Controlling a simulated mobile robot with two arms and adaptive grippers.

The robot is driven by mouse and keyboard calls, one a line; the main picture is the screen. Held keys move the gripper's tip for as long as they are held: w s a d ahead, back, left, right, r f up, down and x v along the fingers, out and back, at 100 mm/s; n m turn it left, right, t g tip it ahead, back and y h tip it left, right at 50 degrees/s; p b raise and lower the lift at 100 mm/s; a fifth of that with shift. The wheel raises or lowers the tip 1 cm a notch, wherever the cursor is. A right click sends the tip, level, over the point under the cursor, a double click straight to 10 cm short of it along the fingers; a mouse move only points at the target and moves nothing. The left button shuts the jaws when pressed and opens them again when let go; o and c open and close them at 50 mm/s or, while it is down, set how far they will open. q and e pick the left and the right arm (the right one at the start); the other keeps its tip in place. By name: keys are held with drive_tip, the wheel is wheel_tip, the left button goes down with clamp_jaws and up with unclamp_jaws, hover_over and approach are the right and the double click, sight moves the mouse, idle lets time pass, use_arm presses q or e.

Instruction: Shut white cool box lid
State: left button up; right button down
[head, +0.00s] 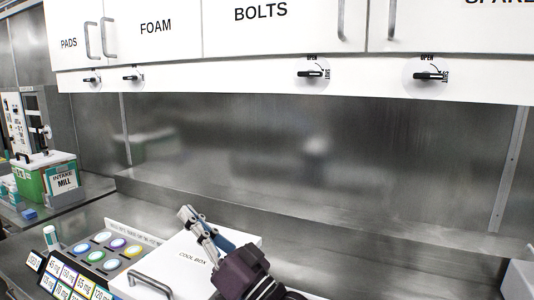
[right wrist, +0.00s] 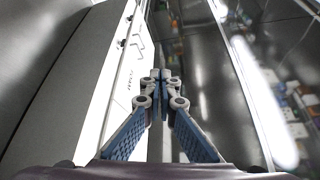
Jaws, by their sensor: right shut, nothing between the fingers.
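The white cool box lid (head: 178,262), marked "COOL BOX", lies on the counter at the bottom of the head view. A grey bar handle (head: 150,283) is at its left end. The lid looks about flat; its rim is partly hidden, so I cannot tell whether it is fully down. My right gripper (head: 186,214) is above the lid's far part, tilted up and to the left, and hides part of it. Its fingertips meet in the right wrist view (right wrist: 160,76), with nothing between them. I cannot tell whether the gripper touches the lid. My left gripper is out of view.
Left of the cool box is a rack (head: 98,250) with several coloured round places and dose labels. A small white bottle (head: 51,238) stands beside it. White cabinets (head: 270,30) hang above. The counter to the right (head: 390,265) is clear.

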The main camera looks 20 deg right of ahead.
wheel_tip(320, 180, down, 6)
drive_tip(key=s+a+b, duration=0.1)
drive_tip(key=s+a, duration=0.1)
drive_tip(key=a, duration=0.1)
drive_tip(key=shift+s+b, duration=0.35)
drive_tip(key=shift+s, duration=0.05)
drive_tip(key=shift+r, duration=0.1)
drive_tip(key=shift+r, duration=0.1)
